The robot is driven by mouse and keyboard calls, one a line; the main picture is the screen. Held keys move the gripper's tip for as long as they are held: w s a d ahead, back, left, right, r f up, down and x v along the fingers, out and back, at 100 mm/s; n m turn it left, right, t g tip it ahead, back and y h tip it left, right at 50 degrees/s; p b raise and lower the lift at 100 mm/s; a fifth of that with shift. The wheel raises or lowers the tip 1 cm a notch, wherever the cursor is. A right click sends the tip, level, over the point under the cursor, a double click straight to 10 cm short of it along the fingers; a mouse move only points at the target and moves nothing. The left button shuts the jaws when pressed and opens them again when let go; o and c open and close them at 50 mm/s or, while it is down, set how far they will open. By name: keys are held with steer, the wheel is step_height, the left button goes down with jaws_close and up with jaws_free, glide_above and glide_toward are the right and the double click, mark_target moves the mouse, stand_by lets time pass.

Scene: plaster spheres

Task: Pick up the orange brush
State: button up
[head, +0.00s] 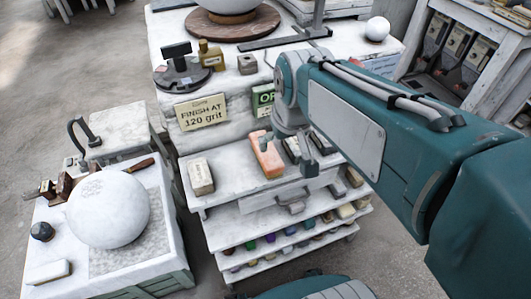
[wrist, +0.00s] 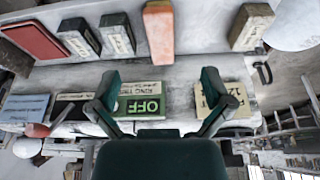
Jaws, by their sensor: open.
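The orange brush (head: 267,155) is a long orange-pink block lying on the white top shelf, in the middle of the head view. It also shows in the wrist view (wrist: 159,32) at the top centre, beyond my fingertips. My gripper (head: 288,152) is open and empty. It is above the shelf, by the far and right side of the brush in the head view. In the wrist view my two dark fingers (wrist: 160,92) stand well apart, with the brush roughly in line between them and not between the tips. No contact shows.
A pale block (head: 200,176) lies left of the brush, and dark-sided blocks (head: 292,148) lie right. Behind stand an OFF sign (head: 263,99) and a "FINISH AT 120 grit" sign (head: 201,112). A large white sphere (head: 108,209) rests on the left table.

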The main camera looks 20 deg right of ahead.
steer(key=g, duration=0.2)
glide_toward(269, 150)
steer(key=shift+w+f, duration=0.2)
steer(key=shift+w, duration=0.1)
steer(key=shift+w+f+n, duration=0.15)
steer(key=shift+f+n, duration=0.05)
steer(key=shift+n, duration=0.1)
steer(key=f, duration=0.5)
steer(key=shift+w+f, duration=0.15)
steer(key=shift+w, duration=0.15)
steer(key=f, duration=0.3)
steer(key=w+f, duration=0.1)
steer(key=f, duration=0.1)
steer(key=shift+a+f, duration=0.15)
steer(key=shift+a, duration=0.15)
steer(key=c, duration=1.2)
